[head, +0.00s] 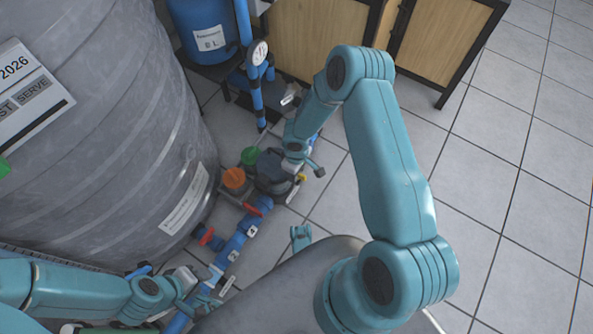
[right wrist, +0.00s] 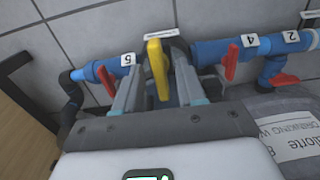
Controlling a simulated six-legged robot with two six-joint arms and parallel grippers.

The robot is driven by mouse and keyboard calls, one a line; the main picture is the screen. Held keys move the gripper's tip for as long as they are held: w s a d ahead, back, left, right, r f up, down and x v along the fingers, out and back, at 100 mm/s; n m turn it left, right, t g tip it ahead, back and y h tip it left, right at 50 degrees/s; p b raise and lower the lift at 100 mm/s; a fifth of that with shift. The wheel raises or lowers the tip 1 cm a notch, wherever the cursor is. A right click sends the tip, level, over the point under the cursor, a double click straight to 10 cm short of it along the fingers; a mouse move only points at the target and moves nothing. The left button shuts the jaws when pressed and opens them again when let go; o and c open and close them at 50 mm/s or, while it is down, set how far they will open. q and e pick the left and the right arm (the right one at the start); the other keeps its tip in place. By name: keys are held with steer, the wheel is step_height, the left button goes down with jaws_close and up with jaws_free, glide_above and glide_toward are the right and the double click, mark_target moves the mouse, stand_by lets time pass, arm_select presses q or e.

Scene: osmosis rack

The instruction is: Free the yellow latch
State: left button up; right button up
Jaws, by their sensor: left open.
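The yellow latch (right wrist: 157,68) stands upright in the right wrist view, in front of a dark round fitting on the blue pipe line. In the head view only a small yellow bit (head: 301,178) shows beside the dark pump-like unit (head: 272,172). My right gripper (right wrist: 158,82) is open, with one finger on each side of the latch and gaps still visible. In the head view its fingers are mostly hidden by the wrist. My left gripper (head: 208,288) is open and empty at lower left, near the lower part of the blue pipe.
Red valve handles (right wrist: 231,62) sit on the blue pipe (right wrist: 210,50), which bears number labels. A large grey tank (head: 110,130) fills the left. An orange cap (head: 234,178) and a green cap (head: 249,156) are beside the unit. Tiled floor (head: 490,150) is clear at right.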

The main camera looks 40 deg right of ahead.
jaws_close()
steer(key=n, duration=0.3)
steer(key=shift+b, duration=0.4)
steer(key=n, duration=0.3)
steer(key=shift+n, duration=0.4)
steer(key=n, duration=0.5)
steer(key=shift+r, duration=0.1)
steer(key=n+p, duration=0.1)
steer(key=n, duration=0.5)
